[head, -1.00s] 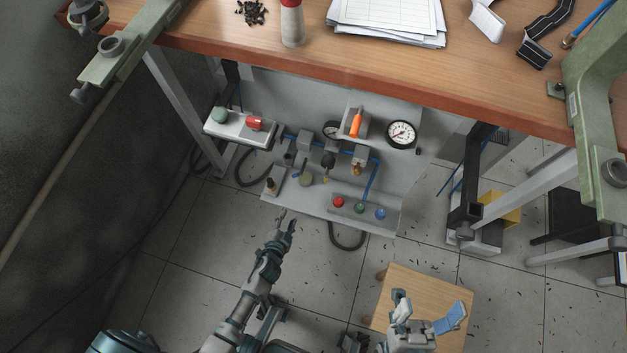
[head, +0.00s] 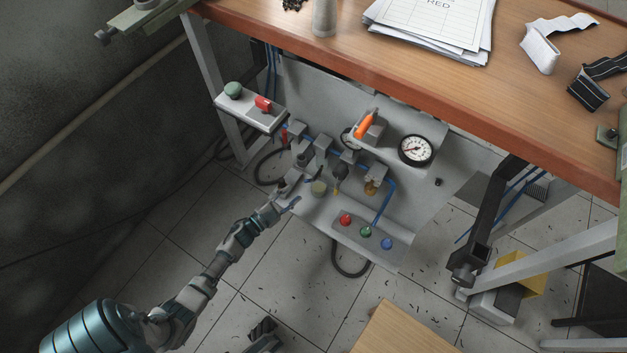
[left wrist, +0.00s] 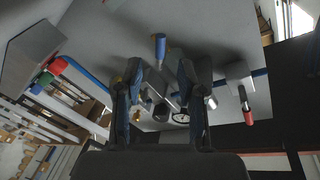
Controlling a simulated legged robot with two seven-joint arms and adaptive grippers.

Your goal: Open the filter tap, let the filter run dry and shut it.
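The pneumatic panel (head: 405,190) hangs under the table with a row of grey units on a blue hose. My left gripper (head: 290,194) is in front of the lower left of this row, below a dark filter bowl (head: 305,158). In the left wrist view my left gripper (left wrist: 160,78) is open, its two fingers apart. A blue lever (left wrist: 160,45) stands in line with the gap, beyond the fingertips; I see no contact. In the head view I cannot tell this lever apart from the gripper.
A red lever (head: 284,134) hangs left of the row. An orange handle (head: 365,124) and a gauge (head: 415,150) are right of it. Red (head: 345,218), green (head: 365,231) and blue (head: 386,243) buttons sit below. The tabletop (head: 440,100) overhangs the panel.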

